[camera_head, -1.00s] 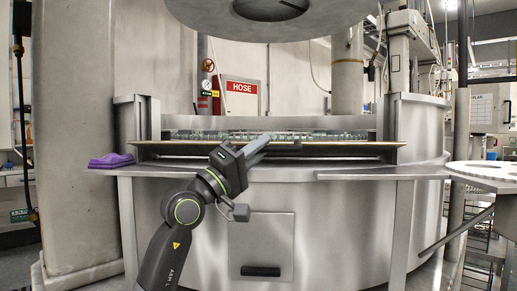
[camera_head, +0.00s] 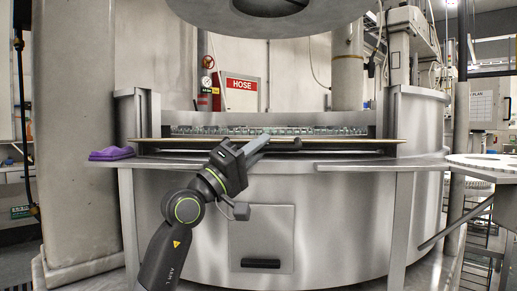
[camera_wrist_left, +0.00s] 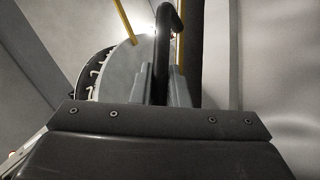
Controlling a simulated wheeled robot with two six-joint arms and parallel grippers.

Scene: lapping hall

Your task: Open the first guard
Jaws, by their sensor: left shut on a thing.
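The first guard (camera_head: 345,140) is a long thin panel across the front opening of the round steel machine. In the head view I see it almost edge-on, lying close to flat with a pale edge. A dark bar handle (camera_head: 287,148) runs along its front near the middle. My left gripper (camera_head: 266,139) reaches up from below and is shut on this handle. In the left wrist view the dark bar (camera_wrist_left: 164,50) passes between the grey fingers (camera_wrist_left: 160,88). The fingers partly hide the grip. My right gripper is in neither view.
A purple cloth (camera_head: 110,153) lies on the ledge at left. A large round plate (camera_head: 270,12) hangs above the machine. A grey column (camera_head: 85,110) stands at left, and a round table (camera_head: 490,166) at right. Small clear pieces (camera_head: 230,130) line the opening behind the guard.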

